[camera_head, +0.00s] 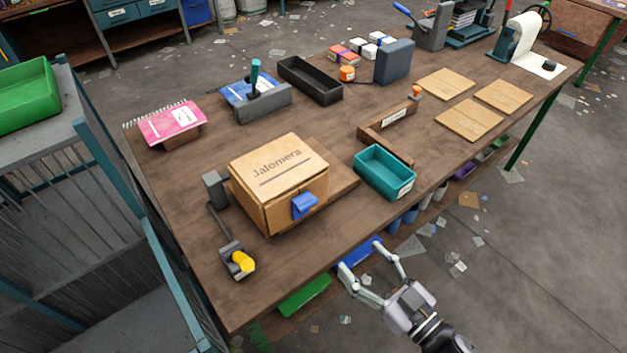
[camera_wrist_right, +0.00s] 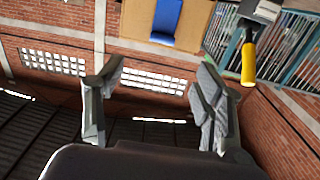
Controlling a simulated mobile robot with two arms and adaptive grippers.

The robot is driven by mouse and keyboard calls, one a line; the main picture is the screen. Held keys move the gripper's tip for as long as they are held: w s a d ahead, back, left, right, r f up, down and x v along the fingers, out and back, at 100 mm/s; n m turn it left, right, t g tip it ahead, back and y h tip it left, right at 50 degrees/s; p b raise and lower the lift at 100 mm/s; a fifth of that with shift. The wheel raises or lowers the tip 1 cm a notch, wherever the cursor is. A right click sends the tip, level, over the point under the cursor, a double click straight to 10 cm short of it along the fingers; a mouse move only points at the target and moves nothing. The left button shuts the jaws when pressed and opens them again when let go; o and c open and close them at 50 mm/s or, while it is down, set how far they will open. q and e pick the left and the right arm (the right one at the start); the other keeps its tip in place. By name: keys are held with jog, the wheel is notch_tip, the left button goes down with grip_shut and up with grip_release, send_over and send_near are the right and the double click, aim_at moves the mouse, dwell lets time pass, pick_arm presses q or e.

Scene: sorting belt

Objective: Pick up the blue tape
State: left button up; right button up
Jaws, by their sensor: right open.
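The blue tape (camera_head: 304,206) is a small blue piece on the front face of a cardboard box (camera_head: 250,203) marked "Jalomera". It also shows in the right wrist view (camera_wrist_right: 166,20), at the top, against the brown box face. The box stands on the wooden table near its front left part. My right gripper (camera_head: 361,256) is open and empty, off the table's front edge, below and right of the tape and apart from it. In the right wrist view my open fingers (camera_wrist_right: 158,80) have nothing between them. My left gripper is not in view.
A teal tray (camera_head: 385,173) stands right of the box. A tape dispenser-like holder with a yellow part (camera_head: 242,262) stands at its lower left. Coloured bins (camera_head: 305,295) hang under the table's front edge. The tabletop (camera_head: 290,248) in front of the box is clear.

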jog(key=p, duration=0.2)
send_near(309, 207)
jog(key=p+x, duration=0.1)
jog(key=x, duration=0.3)
jog(key=shift+w+a+r, duration=0.1)
jog(key=shift+w+r, duration=0.1)
jog(key=shift+w, duration=0.05)
jog(key=shift+w+a, duration=0.3)
jog(key=x, duration=0.3)
jog(key=p+x, duration=0.1)
jog(key=x, duration=0.1)
jog(key=shift+f, duration=0.35)
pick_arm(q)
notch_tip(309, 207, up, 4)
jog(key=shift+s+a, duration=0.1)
pick_arm(e)
jog(key=shift+d, duration=0.1)
jog(key=shift+c, duration=0.6)
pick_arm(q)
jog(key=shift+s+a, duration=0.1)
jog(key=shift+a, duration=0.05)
pick_arm(e)
jog(key=c, duration=0.7)
